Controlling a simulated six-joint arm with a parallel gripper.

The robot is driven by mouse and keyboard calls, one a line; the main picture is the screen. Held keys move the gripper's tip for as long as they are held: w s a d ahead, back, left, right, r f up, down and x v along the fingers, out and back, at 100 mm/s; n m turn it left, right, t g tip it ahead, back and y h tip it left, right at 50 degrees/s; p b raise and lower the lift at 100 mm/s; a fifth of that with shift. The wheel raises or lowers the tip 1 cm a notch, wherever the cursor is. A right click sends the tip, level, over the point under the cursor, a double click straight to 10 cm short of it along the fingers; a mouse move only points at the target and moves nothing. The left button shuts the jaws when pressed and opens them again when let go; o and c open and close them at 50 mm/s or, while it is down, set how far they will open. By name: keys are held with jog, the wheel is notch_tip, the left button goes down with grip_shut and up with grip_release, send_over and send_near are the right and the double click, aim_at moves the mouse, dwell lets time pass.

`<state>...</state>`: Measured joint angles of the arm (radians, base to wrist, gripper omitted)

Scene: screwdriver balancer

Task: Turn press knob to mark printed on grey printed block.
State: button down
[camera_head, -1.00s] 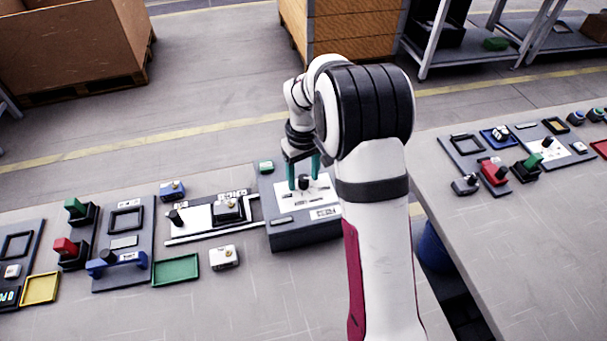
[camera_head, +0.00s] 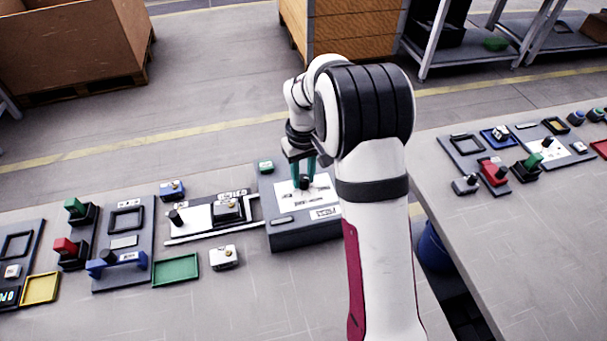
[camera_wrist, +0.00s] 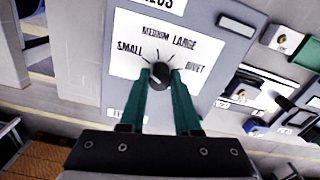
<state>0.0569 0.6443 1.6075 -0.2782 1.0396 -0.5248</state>
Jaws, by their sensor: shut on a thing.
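The press knob (camera_wrist: 159,77) is a dark round knob on a white printed plate with the marks SMALL, MEDIUM, LARGE and RIVET around it, seen in the wrist view. The plate sits on a grey block (camera_head: 290,238) in the head view, where the knob (camera_head: 304,183) shows below my fingers. My gripper (camera_wrist: 160,75) has its two teal fingers closed on the knob's sides. A light line on the knob shows in the wrist view, but I cannot tell surely which mark it meets. The grey printed block that gives the mark cannot be told apart clearly in these frames.
Left of the press block stand a black fixture on a white plate (camera_head: 200,216), a small white box (camera_head: 224,257), a green tray (camera_head: 176,271) and a yellow tray (camera_head: 40,288). A second bench (camera_head: 520,250) stands to the right, across a gap.

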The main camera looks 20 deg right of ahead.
aim_at(304, 178)
jog(key=m, duration=0.3)
jog(key=shift+m, duration=2.4)
jog(key=c, duration=0.6)
grip_release()
jog(key=shift+r, duration=0.1)
notch_tip(304, 178, up, 16)
jog(key=shift+f, duration=0.2)
